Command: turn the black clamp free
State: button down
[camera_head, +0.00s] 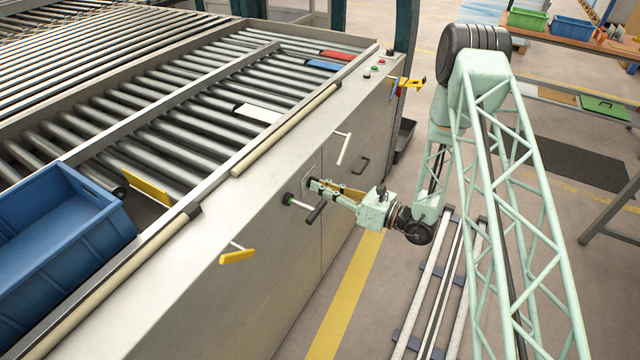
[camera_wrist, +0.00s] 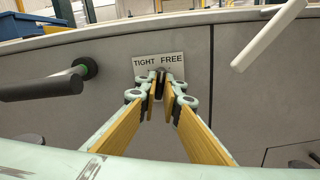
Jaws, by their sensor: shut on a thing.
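The black clamp (camera_wrist: 161,84) is a small dark piece on the grey machine front, in the wrist view. It sits just under a white plate (camera_wrist: 159,65) marked TIGHT on the left and FREE on the right. My gripper (camera_wrist: 160,90) is shut on it, one finger on each side. The clamp looks about upright, between the two words; the fingers hide much of it. In the head view my gripper (camera_head: 314,185) reaches the machine front from the right, and the clamp is hidden there.
A black-gripped crank (camera_head: 316,212) juts out close beside my gripper; it also shows in the wrist view (camera_wrist: 42,88). A white lever (camera_head: 343,148) sits above right, a yellow handle (camera_head: 237,257) lower left.

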jog(key=m+p, duration=0.2)
jog(key=m, duration=0.4)
jog(key=shift+p, duration=0.3)
dwell(0.4)
jog(key=c, duration=2.8)
grip_release()
jog(key=shift+v, duration=6)
